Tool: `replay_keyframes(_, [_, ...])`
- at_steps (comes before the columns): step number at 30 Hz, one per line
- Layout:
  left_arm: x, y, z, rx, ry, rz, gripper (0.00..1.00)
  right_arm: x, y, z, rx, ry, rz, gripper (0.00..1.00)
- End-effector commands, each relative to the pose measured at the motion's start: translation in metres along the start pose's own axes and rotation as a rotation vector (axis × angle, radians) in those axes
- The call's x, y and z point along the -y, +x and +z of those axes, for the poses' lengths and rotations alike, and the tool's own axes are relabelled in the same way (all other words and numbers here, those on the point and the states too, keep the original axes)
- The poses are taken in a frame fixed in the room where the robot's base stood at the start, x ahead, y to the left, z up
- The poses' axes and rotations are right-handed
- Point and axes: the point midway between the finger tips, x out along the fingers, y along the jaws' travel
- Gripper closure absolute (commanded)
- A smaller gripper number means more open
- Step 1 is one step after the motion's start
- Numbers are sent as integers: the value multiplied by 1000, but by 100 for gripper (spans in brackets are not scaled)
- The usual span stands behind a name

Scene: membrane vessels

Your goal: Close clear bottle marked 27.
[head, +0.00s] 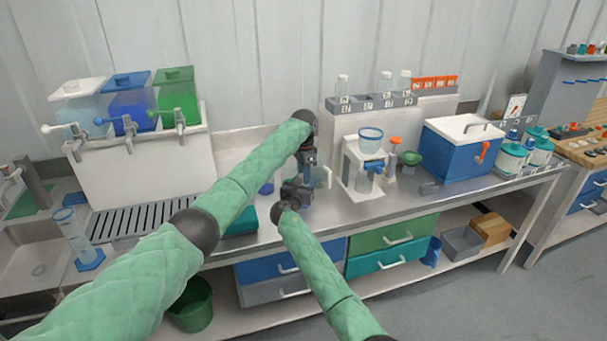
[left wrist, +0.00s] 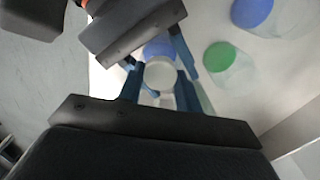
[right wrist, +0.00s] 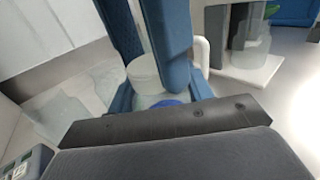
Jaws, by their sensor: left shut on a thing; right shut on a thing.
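A white round cap (left wrist: 160,74) shows between the blue fingers of my left gripper (left wrist: 160,95), which is shut on it. The cap also shows in the right wrist view (right wrist: 143,70), with the left fingers coming down beside it. My right gripper (right wrist: 160,95) is shut around the body below the cap, most likely the clear bottle, which the fingers mostly hide. In the head view both grippers meet over the bench, left (head: 306,160) above right (head: 300,188). I cannot read the number 27 or tell whether the cap is seated.
A green-capped bottle (left wrist: 220,57) and a blue-capped bottle (left wrist: 252,12) stand close by. A white stand with a clear vessel (head: 370,135) and a blue box (head: 461,150) are to the right.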

Motion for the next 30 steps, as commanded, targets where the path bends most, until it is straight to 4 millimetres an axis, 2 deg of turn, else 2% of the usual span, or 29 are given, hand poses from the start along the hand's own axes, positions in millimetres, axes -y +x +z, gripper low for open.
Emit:
replay_keyframes(6, [2, 0, 2, 0, 273, -3, 93, 1, 0, -1, -1, 0, -2, 100])
replay_keyframes(10, [2, 0, 1, 0, 262, -3, 93, 1, 0, -1, -1, 0, -2, 100])
replay_keyframes(11, [2, 0, 1, 0, 261, -3, 64, 1, 0, -1, -1, 0, -2, 100])
replay_keyframes(14, [2, 0, 1, 0, 261, -3, 44, 1, 0, -1, -1, 0, -1, 100])
replay_keyframes(23, [1, -1, 0, 0, 261, -1, 44, 0, 0, -1, -1, -1, -1, 100])
replay_keyframes(30, [1, -21, -1, -2, 261, -3, 44, 1, 0, -1, -1, -1, -1, 100])
